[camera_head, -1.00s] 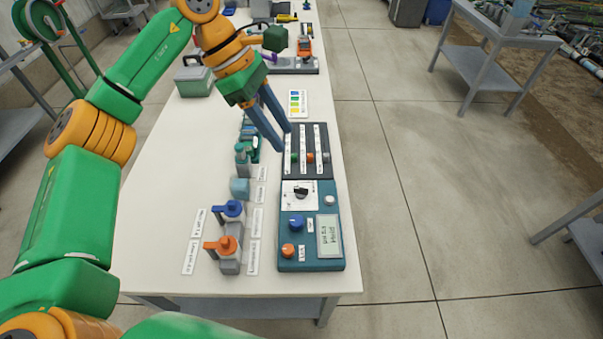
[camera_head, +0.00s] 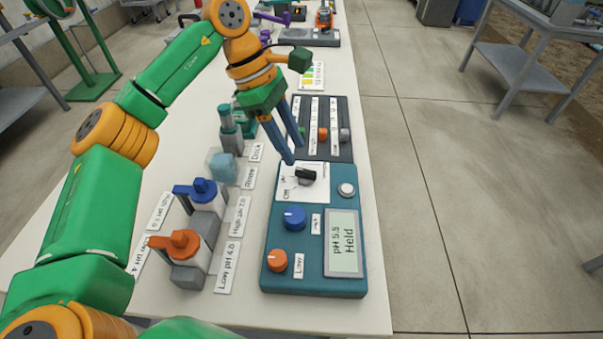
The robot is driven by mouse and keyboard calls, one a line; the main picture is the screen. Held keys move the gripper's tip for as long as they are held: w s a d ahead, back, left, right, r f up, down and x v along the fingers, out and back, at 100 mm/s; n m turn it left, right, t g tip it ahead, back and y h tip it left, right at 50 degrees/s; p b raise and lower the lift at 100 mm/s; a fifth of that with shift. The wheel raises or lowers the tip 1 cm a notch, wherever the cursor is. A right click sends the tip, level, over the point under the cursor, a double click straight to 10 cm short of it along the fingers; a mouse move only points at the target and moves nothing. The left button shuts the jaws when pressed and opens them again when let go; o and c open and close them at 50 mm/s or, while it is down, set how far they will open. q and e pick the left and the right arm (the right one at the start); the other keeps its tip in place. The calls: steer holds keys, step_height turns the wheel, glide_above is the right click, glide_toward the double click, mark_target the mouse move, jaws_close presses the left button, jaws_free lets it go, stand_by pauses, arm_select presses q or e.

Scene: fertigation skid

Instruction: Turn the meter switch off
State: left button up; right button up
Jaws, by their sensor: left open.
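The meter (camera_head: 314,277) is a teal box on the bench, with a screen (camera_head: 343,243) reading "pH 5.5 Held". Its switch (camera_head: 306,176) is a black rotary knob on a white plate at the box's far end. The word "Off" shows on the plate's left side, and the knob does not appear to point at it. My left gripper (camera_head: 293,153) is open, fingers pointing down, just beyond and left of the switch. I see no contact with the knob. My right gripper is not in view.
The meter also has a blue knob (camera_head: 294,217), an orange knob (camera_head: 277,260) and a round pale button (camera_head: 347,190). A dark slider panel (camera_head: 340,143) lies beyond it.

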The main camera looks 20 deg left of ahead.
mark_target(305, 171)
arm_select(q)
steer(key=x, duration=0.5)
steer(key=shift+f, duration=0.1)
jaws_close()
steer(key=shift+n, duration=0.3)
steer(key=shift+s+f+n+t+b, duration=0.1)
steer(key=shift+n+t+b, duration=0.4)
steer(key=shift+n+b, duration=0.35)
steer(key=n, duration=0.2)
steer(key=n+t+b, duration=0.1)
steer(key=shift+s+d+n+y+b, duration=0.1)
steer(key=shift+s+n+y+b, duration=0.05)
steer(key=shift+n+y+b, duration=0.2)
steer(key=n, duration=0.2)
steer(key=n+t+y+b, duration=0.1)
steer(key=n, duration=0.1)
steer(key=shift+s+d+t+b, duration=0.1)
steer(key=shift+t+b, duration=0.2)
steer(key=shift+n+y+b, duration=0.3)
steer(key=shift+n+y, duration=0.05)
steer(key=shift+n, duration=0.55)
